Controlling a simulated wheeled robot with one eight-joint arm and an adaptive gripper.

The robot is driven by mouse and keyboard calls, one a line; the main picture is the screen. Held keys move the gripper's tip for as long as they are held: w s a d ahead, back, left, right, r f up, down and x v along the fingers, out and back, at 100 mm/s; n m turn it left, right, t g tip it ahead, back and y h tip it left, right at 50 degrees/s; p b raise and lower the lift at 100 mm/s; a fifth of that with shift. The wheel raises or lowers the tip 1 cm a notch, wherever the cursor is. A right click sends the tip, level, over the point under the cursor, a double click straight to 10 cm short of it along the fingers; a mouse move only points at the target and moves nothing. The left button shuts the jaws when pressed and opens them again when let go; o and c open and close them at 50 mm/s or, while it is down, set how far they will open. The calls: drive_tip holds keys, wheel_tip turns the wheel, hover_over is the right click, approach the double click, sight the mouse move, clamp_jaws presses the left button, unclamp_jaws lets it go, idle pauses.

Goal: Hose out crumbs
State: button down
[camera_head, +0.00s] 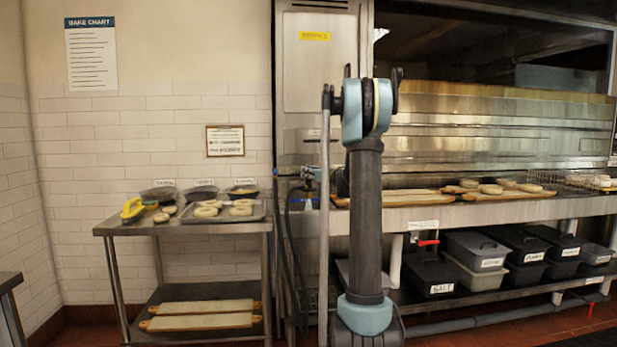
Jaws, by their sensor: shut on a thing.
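My gripper (341,181) shows only as a dark part at the left edge of my upright arm; most of it is hidden behind the arm. It is shut on the spray nozzle (310,175), a small metallic piece with blue parts in front of the steel cabinet. A dark hose (286,250) hangs below it, between the side table and the long counter. The nozzle is above the side table's top and to its right. I cannot make out crumbs anywhere. No water spray shows.
A steel side table (120,228) at left holds a tray of bagels (208,208), bowls and a yellow item (132,208). Bagel boards (510,194) lie on the counter (430,214) at right. Dark lidded bins (475,245) fill its lower shelf. A steel cabinet (318,75) stands behind.

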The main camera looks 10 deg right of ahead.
drive_tip(key=shift+w, duration=2.1)
drive_tip(key=shift+s, duration=0.1)
idle(0.5)
